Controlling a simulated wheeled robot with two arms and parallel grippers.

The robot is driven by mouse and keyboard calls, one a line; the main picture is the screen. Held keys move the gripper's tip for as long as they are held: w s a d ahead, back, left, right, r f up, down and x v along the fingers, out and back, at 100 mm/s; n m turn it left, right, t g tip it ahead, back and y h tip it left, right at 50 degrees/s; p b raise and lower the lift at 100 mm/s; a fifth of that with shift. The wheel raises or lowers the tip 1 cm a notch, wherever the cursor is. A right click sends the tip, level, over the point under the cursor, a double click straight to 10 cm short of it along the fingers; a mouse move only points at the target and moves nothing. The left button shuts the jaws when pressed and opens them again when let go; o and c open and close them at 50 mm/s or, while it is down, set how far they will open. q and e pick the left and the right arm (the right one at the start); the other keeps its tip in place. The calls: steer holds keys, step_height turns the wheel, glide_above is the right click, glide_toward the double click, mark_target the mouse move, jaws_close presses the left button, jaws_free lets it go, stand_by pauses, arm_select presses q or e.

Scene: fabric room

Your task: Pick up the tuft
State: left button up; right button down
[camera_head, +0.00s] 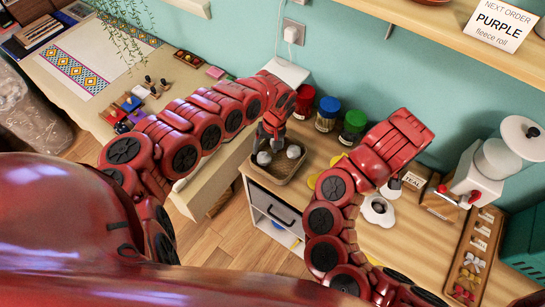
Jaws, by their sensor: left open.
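Two small pale grey tufts lie in a brown tray (262,177) on the wooden counter: a left tuft (264,158) and a right tuft (293,152). My left gripper (269,140) points down over the tray with its fingers apart, just above and close to the left tuft. I cannot tell whether a finger touches it. Nothing shows held between the fingers. My right arm is raised over the counter to the right of the tray; its fingers are mostly hidden behind the arm, so their state is unclear.
Jars with red (303,100), blue (327,113) and green (352,126) lids stand behind the tray near the wall. A white machine (478,176) and a long wooden tray (469,262) are at the right. Small colored items lie on the left table.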

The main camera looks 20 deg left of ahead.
mark_target(264, 157)
arm_select(q)
steer(key=shift+s+d+f, duration=0.1)
steer(key=shift+f, duration=0.2)
arm_select(e)
steer(key=shift+r, duration=0.25)
arm_select(q)
steer(key=shift+s+a+f+p, duration=0.1)
steer(key=shift+f+p, duration=0.15)
steer(key=shift+f, duration=0.5)
steer(key=shift+a+f+p, duration=0.15)
steer(key=shift+f+p, duration=0.15)
steer(key=shift+f, duration=0.5)
steer(key=shift+s+a+f+p, duration=0.1)
steer(key=shift+f+p, duration=0.15)
steer(key=shift+f, duration=0.5)
arm_select(e)
steer(key=shift+r, duration=0.6)
arm_select(q)
steer(key=shift+w, duration=0.1)
steer(key=c, duration=0.5)
